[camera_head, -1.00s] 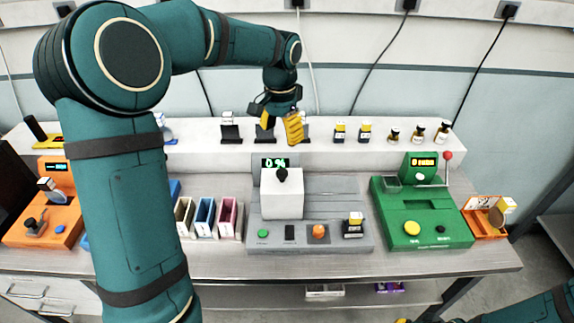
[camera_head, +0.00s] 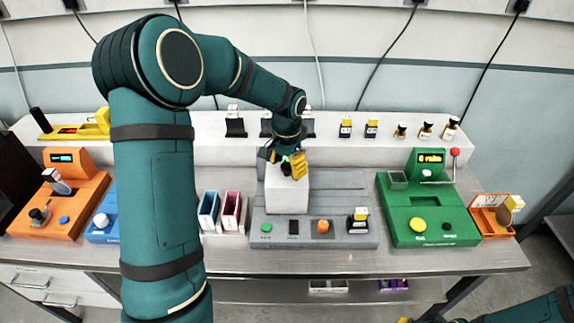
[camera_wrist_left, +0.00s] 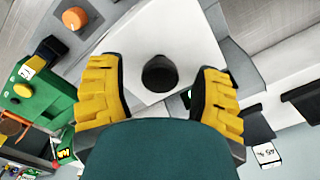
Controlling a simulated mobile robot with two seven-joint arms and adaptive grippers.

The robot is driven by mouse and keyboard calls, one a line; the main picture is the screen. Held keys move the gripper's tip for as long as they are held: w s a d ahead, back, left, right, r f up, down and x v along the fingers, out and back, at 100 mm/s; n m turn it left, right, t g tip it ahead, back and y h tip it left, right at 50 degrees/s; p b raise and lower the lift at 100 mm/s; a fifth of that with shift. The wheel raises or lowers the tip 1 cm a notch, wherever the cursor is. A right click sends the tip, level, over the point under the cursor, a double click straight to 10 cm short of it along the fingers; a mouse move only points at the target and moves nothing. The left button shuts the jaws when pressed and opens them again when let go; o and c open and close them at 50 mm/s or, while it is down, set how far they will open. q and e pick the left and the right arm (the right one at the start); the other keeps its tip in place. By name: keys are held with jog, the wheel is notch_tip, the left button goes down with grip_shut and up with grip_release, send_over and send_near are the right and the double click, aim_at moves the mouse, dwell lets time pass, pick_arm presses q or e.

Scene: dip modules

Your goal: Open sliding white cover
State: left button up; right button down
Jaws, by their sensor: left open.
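The white cover (camera_head: 287,191) is a box-shaped block with a black knob on top, standing on the grey machine (camera_head: 345,235). In the left wrist view, the cover (camera_wrist_left: 185,50) lies below my fingers and its round black knob (camera_wrist_left: 160,73) sits between them, with clear space on both sides. My left gripper (camera_head: 288,165) is open, over the top of the cover; it also shows in the left wrist view (camera_wrist_left: 163,95) with yellow fingers spread around the knob. Only a small piece of my right gripper (camera_head: 404,321) shows at the bottom edge.
The grey machine carries a green button (camera_head: 266,228), an orange knob (camera_head: 323,227) and a small bottle (camera_head: 358,220). A green machine (camera_head: 430,212) stands to its right. Pink (camera_head: 230,211) and blue bins (camera_head: 208,210) stand to its left. Bottles line the white shelf (camera_head: 340,150) behind.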

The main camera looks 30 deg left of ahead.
pick_arm(q)
grip_shut()
jog(key=w+d, duration=0.5)
jog(key=d, duration=0.4)
jog(key=shift+w+d+p, duration=0.2)
jog(key=shift+w+p, duration=0.15)
grip_release()
jog(key=shift+r, duration=0.1)
notch_tip(320, 180, up, 12)
